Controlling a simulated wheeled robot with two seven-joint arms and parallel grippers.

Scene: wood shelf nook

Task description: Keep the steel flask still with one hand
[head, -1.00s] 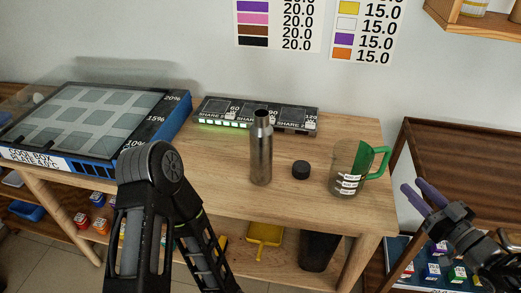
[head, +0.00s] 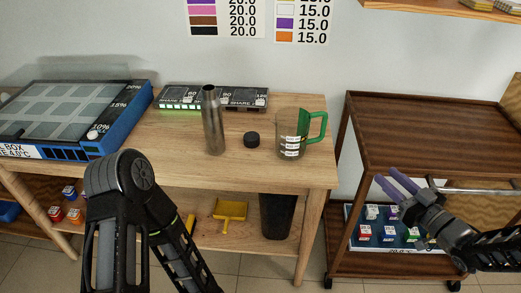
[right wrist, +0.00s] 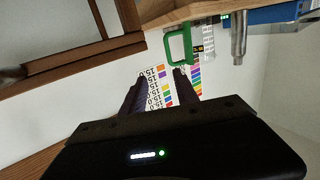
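The steel flask (head: 213,125) stands upright and open-mouthed on the wooden table (head: 170,150). It also shows in the right wrist view (right wrist: 238,40), near the top edge. A small black cap (head: 251,139) lies on the table just right of the flask. My right gripper (head: 385,175), with purple fingers, is at the right, in front of the brown cart and well apart from the flask. Its fingers are spread with nothing between them, as the right wrist view (right wrist: 161,73) shows. Only links of my left arm show; its gripper is out of view.
A clear jug (head: 290,143) with a green handle stands right of the cap. A dark display strip (head: 240,98) lies behind the flask. A blue cool box (head: 120,125) fills the table's left. The brown cart (head: 430,140) stands at the right; its top is bare.

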